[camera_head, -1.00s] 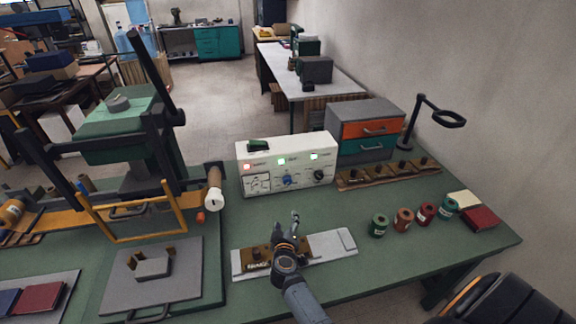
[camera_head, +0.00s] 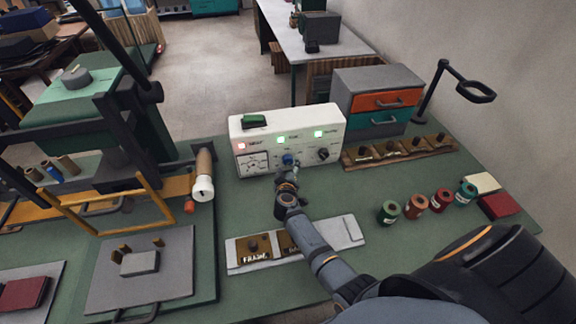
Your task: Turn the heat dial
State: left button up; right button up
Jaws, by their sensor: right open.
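The white control box (camera_head: 316,119) stands at the back middle of the green bench. Its front carries a gauge (camera_head: 252,161) at the left, a blue dial (camera_head: 288,159) in the middle and a black dial (camera_head: 323,154) at the right. The labels are too small to read, so I cannot tell which is the heat dial. One light is red and two are green. My right gripper (camera_head: 287,172) is open, just in front of and below the blue dial. I cannot tell if it touches it. My left gripper is not in view.
A green press with a dark frame and an orange rail (camera_head: 85,212) fills the left. A drawer unit (camera_head: 383,78) stands right of the box. Several thread spools (camera_head: 415,204) stand at the right. A pale tray with brown labelled blocks (camera_head: 349,230) lies under my right arm.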

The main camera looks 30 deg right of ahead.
aim_at(288, 162)
jog(key=b+x, duration=0.1)
jog(key=x, duration=0.2)
jog(key=shift+f, duration=0.1)
jog(key=shift+w+d, duration=0.1)
jog(key=shift+w, duration=0.1)
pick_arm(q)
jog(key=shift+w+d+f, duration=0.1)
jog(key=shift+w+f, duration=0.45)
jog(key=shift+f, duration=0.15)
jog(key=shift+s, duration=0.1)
